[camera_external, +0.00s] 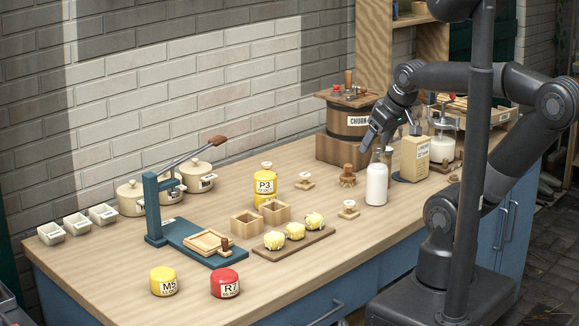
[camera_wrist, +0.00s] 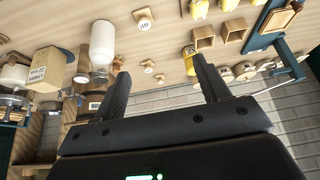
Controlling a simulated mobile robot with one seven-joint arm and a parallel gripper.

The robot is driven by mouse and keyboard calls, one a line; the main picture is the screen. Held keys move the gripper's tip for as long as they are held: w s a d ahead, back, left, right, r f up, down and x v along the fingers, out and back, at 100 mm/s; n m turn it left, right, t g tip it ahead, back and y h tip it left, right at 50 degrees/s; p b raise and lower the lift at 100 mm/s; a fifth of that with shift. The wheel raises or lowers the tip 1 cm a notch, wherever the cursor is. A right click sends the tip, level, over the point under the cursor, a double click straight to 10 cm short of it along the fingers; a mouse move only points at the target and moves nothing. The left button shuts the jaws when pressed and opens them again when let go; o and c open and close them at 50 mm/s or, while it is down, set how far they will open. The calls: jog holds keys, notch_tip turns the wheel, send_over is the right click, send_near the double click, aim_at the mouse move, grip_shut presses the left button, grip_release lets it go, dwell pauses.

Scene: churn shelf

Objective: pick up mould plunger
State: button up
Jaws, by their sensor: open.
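Several small wooden pieces, each a square base with a white-topped knob, look like mould plungers. One stands near the front edge (camera_external: 348,211), one farther back (camera_external: 305,182), and another behind the yellow jar (camera_external: 267,167). In the wrist view, one labelled piece (camera_wrist: 144,18) lies at the top and another (camera_wrist: 148,66) shows between the fingers. I cannot tell which is the named plunger. My gripper (camera_external: 370,138) is open and empty, above the table beside the churn and behind the milk bottle. In the wrist view its fingers (camera_wrist: 160,70) stand wide apart, touching nothing.
The churn (camera_external: 347,120) is behind. Wooden boxes (camera_external: 247,222), a yellow jar (camera_external: 265,188) and a blue press (camera_external: 155,215) stand left. The front-middle edge is clear.

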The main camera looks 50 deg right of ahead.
jog(key=n+g, duration=0.2)
jog(key=g, duration=0.3)
send_over(350, 202)
notch_tip(350, 202, down, 12)
jog(key=shift+g, duration=0.3)
jog(key=f, duration=0.5)
jog(key=shift+d+f, duration=0.2)
jog(key=shift+f, duration=0.05)
jog(key=shift+a+f, duration=0.15)
jog(key=shift+f, duration=1.2)
jog(key=shift+a+f, duration=0.15)
jog(key=shift+f, duration=1.2)
jog(key=c, duration=1.1)
jog(key=shift+r, duration=0.15)
